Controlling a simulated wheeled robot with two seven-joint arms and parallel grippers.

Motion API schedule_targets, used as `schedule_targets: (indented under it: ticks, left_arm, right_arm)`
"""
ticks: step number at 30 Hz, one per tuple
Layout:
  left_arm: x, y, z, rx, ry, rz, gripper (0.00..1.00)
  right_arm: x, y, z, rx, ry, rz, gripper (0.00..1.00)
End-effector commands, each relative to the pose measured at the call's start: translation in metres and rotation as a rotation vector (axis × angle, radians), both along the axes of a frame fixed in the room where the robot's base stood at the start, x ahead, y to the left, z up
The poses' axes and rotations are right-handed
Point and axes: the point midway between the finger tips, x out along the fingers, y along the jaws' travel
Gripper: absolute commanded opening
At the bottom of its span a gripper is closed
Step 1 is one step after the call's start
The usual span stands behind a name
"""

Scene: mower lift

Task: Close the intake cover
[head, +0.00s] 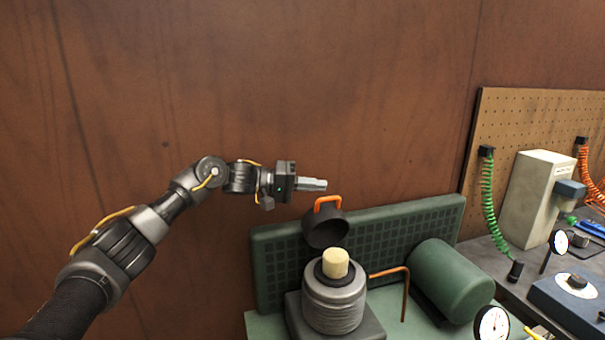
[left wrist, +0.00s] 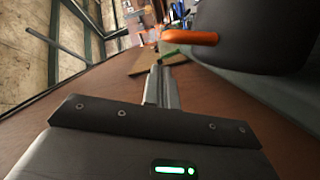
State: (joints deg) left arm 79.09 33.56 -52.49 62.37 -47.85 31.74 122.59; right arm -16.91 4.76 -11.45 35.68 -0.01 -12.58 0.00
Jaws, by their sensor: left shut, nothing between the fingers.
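The intake cover (head: 326,229) is a dark round cap with an orange handle (head: 327,202) on top. It stands tilted open above and behind the ribbed grey intake (head: 334,300), whose pale cream core (head: 335,263) is exposed. My left gripper (head: 322,184) is shut and empty, pointing right, just above and slightly left of the orange handle. In the left wrist view its fingers (left wrist: 160,85) are together, and the dark cover (left wrist: 255,35) with its orange handle (left wrist: 190,37) is close at upper right. Whether the fingers touch the handle I cannot tell. My right gripper is not in view.
A green machine with a gridded back panel (head: 385,238), green cylinder (head: 452,281), copper pipe (head: 405,290) and gauge (head: 492,324) surrounds the intake. A workbench and pegboard (head: 530,112) stand at right. The air before the brown wall above is clear.

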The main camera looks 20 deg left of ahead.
Motion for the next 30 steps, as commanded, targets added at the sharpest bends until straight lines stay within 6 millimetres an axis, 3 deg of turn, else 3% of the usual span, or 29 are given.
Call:
schedule_targets:
  ticks: [9, 23, 30]
  left_arm:
    - [-0.016, -0.010, -0.009, 0.000, -0.001, -0.001, 0.00]
    - [-0.018, -0.012, -0.009, 0.001, -0.005, -0.001, 0.00]
    - [-0.026, -0.030, -0.008, 0.038, -0.061, -0.018, 0.00]
  right_arm:
    - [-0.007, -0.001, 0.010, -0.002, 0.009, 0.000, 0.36]
    - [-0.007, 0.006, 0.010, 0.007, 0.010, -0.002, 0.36]
    - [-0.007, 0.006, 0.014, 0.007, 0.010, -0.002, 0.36]
